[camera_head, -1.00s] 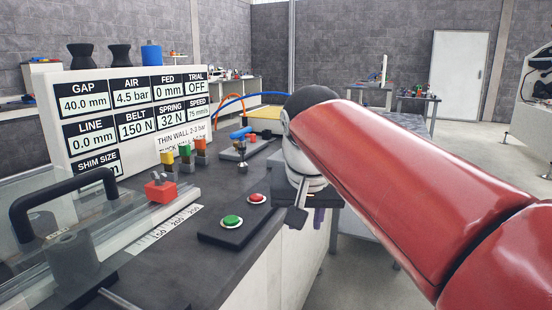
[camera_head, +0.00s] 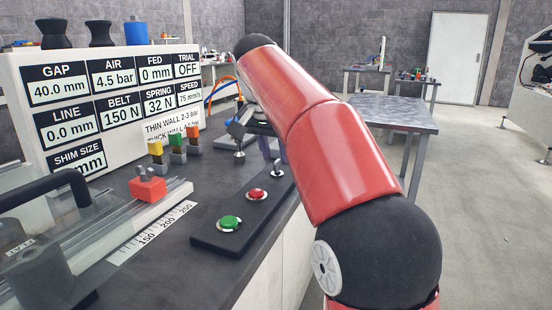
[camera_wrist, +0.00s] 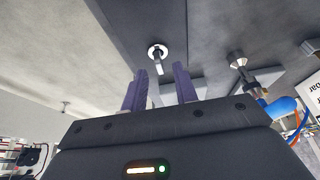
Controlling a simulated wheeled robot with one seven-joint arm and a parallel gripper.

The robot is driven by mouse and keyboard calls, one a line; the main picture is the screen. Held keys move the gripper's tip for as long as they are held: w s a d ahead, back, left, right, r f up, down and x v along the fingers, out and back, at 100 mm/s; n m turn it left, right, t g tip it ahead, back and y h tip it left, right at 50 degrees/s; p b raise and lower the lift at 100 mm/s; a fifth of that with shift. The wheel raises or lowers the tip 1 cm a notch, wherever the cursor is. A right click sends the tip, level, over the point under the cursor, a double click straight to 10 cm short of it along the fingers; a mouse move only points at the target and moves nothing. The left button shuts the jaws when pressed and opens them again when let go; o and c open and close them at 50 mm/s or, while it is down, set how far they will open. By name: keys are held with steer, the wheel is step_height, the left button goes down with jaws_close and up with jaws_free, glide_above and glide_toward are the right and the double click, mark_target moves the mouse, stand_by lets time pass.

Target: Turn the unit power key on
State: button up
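A small silver post (camera_head: 277,172) near the bench edge in the head view may be the same key; I cannot tell for sure. My gripper (camera_wrist: 161,80) is open and empty, its two purple fingers apart. In the head view my gripper (camera_head: 268,148) is partly hidden by my red arm, above the bench.
Green (camera_head: 230,222) and red (camera_head: 257,194) buttons sit on a dark plate. The display board (camera_head: 105,105) reads TRIAL OFF. A grey table (camera_head: 395,115) stands beyond the bench.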

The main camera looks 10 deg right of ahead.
steer(key=shift+x, duration=1.05)
steer(key=shift+c, duration=0.3)
jaws_close()
